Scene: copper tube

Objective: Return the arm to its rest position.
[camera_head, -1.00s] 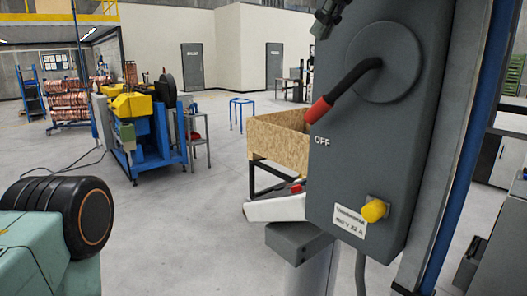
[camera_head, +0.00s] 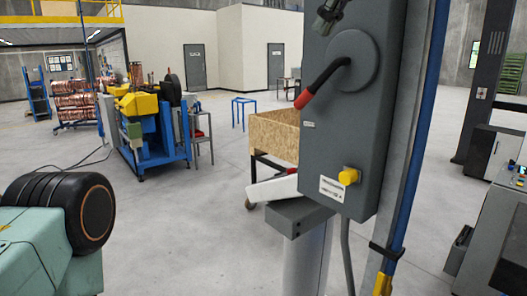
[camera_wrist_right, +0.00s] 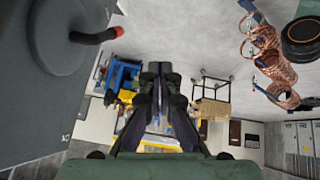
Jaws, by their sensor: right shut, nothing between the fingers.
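My right gripper (camera_head: 325,20) shows as a small dark shape at the top edge of the head view, over the upper part of the grey switch box (camera_head: 330,135). In the right wrist view, my right gripper (camera_wrist_right: 160,72) has its fingers together with nothing between them. The box carries a black lever (camera_head: 330,78) with a red tip, slanting down to the left. In the right wrist view the box (camera_wrist_right: 45,80) fills the left side, and the lever (camera_wrist_right: 93,37) stands apart from the fingers. My left gripper is not in view.
A yellow knob (camera_head: 349,176) sits low on the box. A blue post (camera_head: 425,130) stands right of it. A wooden crate (camera_head: 275,136) stands behind. A blue and yellow machine (camera_head: 150,135) is at left. Open floor (camera_head: 185,225) lies between.

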